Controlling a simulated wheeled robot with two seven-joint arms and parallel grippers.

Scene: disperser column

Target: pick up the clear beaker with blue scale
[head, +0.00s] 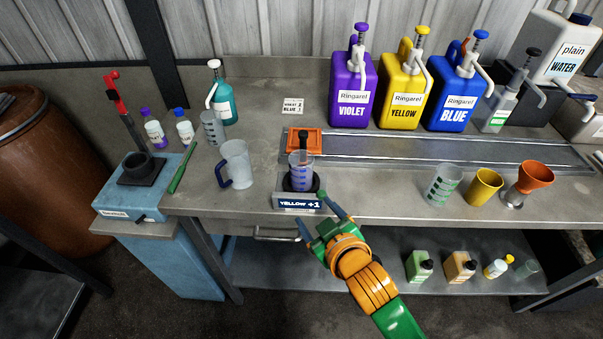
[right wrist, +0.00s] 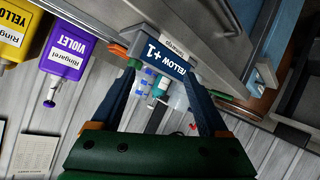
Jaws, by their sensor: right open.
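The clear beaker with blue scale (head: 300,174) stands upright on a small dark stand behind the "YELLOW +1" sign (head: 297,203) at the front of the bench. Its lower part looks blue-violet; I cannot tell if that is liquid or print. My right gripper (head: 311,207) is open and empty, in front of the sign and below the beaker in the head view, apart from the beaker. In the right wrist view the open fingers (right wrist: 160,76) frame the sign (right wrist: 168,66); I cannot make out the beaker clearly there. My left gripper is not in view.
A clear jug with a blue handle (head: 236,163) stands left of the beaker. A green-scale beaker (head: 442,186), yellow cup (head: 484,187) and orange funnel (head: 534,177) stand to the right. Violet (head: 352,90), yellow and blue dispensers line the back. Bench between beaker and green-scale beaker is clear.

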